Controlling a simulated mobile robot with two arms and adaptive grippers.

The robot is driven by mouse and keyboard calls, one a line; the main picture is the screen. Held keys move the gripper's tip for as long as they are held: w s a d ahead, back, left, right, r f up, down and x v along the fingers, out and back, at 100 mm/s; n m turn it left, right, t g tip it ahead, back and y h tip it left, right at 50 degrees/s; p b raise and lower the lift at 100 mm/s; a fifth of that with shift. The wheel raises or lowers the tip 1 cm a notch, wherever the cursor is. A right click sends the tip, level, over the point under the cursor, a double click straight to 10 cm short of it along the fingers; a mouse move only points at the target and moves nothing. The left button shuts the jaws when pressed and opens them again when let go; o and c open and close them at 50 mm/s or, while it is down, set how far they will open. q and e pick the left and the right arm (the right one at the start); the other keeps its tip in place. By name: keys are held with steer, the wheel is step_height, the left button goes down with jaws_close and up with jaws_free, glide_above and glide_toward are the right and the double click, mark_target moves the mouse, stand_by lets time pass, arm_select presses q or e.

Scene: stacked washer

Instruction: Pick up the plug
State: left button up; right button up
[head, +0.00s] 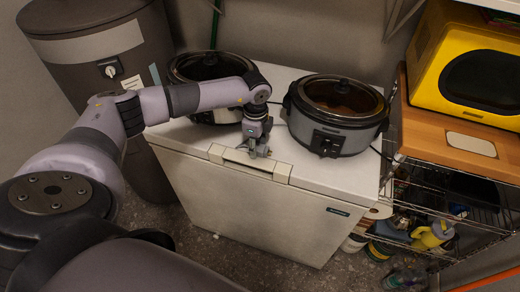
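I cannot make out the plug for certain in the head view. My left gripper (259,152) points down at the front edge of the white chest freezer (315,168), close to the lid handle (249,163). Its fingers are small, and I cannot tell whether they are open or shut, or whether they hold anything. A grey slow cooker (349,138) with a dark glass lid stands on the freezer just right of the gripper. A second slow cooker (195,68) stands behind my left arm and is partly hidden by it. My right gripper is not in view.
A dark grey cylindrical bin or tank (70,55) stands at the left. At the right, a yellow appliance (465,95) sits on a wooden top (425,128) over a wire rack (450,185) with bottles. The speckled floor (215,248) shows in front of the freezer.

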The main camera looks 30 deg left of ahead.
arm_select(q)
steer(key=c, duration=0.6)
